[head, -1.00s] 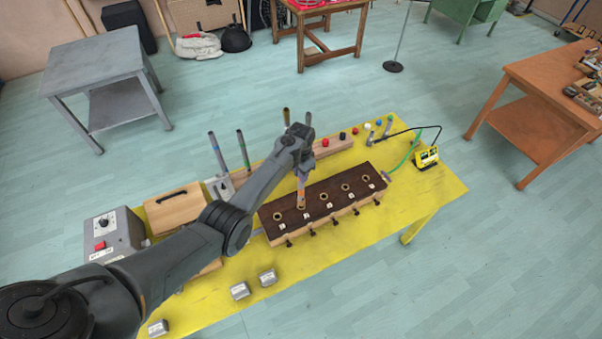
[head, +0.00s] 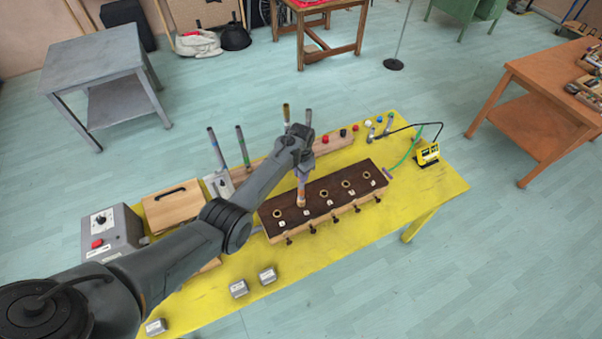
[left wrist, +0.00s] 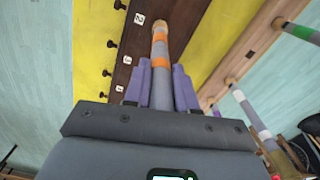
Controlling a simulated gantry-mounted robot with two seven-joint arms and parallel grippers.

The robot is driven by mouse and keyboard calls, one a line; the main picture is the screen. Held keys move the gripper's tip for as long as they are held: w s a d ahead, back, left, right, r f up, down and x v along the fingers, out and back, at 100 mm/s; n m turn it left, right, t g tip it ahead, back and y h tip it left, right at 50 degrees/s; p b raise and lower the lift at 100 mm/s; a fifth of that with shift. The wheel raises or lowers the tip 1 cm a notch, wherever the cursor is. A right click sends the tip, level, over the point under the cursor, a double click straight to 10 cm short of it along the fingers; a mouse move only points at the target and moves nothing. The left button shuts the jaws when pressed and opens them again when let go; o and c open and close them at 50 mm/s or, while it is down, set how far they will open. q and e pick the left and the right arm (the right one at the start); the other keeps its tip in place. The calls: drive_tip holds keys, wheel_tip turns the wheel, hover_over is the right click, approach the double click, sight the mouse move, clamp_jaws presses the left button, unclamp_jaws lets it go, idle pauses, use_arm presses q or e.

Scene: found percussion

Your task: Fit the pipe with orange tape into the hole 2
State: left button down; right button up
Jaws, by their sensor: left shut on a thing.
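The grey pipe with orange tape (head: 301,190) stands nearly upright over the dark-topped wooden block (head: 333,189). My left gripper (head: 302,167) is shut on it from above. In the left wrist view the pipe (left wrist: 160,63) lies between the purple fingers of my gripper (left wrist: 161,84), with orange bands at and beyond the fingertips. Its far end meets the block beside the label 2 (left wrist: 139,19). The pipe's end covers hole 2, so I cannot tell how deep it sits. The other holes in the block look empty. My right gripper is not in view.
Several other pipes stand behind the block, one with green tape (head: 242,146). A grey control box (head: 110,233) and a wooden box (head: 172,206) are at the left of the yellow table (head: 335,240). A yellow device (head: 427,154) stands at the right. The front right is clear.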

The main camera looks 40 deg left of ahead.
use_arm(q)
drive_tip(key=shift+f+b, duration=0.3)
drive_tip(key=shift+f, duration=0.15)
drive_tip(key=c, duration=0.8)
unclamp_jaws()
drive_tip(key=shift+c, duration=0.2)
drive_tip(key=shift+r, duration=0.1)
wheel_tip(320, 180, up, 11)
drive_tip(key=shift+f, duration=0.15)
drive_tip(key=shift+f, duration=0.1)
